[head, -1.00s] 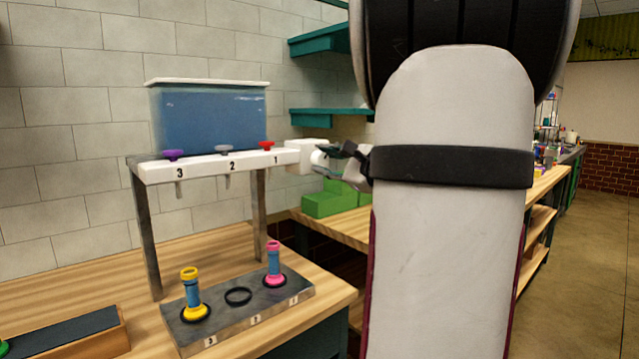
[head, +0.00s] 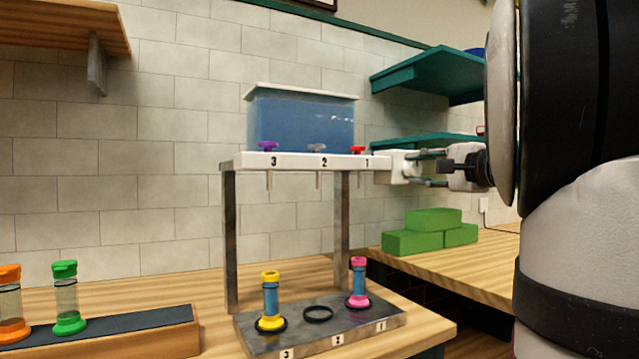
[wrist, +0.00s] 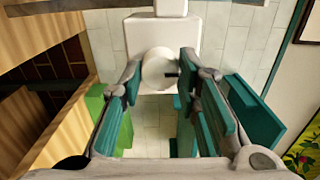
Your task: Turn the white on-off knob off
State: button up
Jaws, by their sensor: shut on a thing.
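The white on-off knob (wrist: 158,70) is a round white disc with a dark mark at its right side in the wrist view. It sits on the white block (head: 397,163) at the right end of the numbered white bar (head: 300,162). In the head view the knob (head: 414,168) is partly covered by my fingers. My gripper (head: 426,168) comes in sideways from the right and is shut on the knob, one finger on each side. In the wrist view my gripper (wrist: 160,80) has its teal fingers left and right of the knob.
A blue water tank (head: 302,122) stands above purple, grey and red valves. Below, a stand (head: 320,335) holds yellow and pink tubes around an empty middle ring. Green blocks (head: 430,234) lie below my gripper; teal shelves (head: 430,78) are behind. A tray (head: 120,336) holds orange and green tubes.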

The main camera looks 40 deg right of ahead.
jog(key=shift+n, duration=0.3)
jog(key=o, duration=1.2)
jog(key=shift+s, duration=0.1)
jog(key=v, duration=1.1)
jog(key=shift+s+f, duration=0.1)
jog(key=shift+s, duration=0.25)
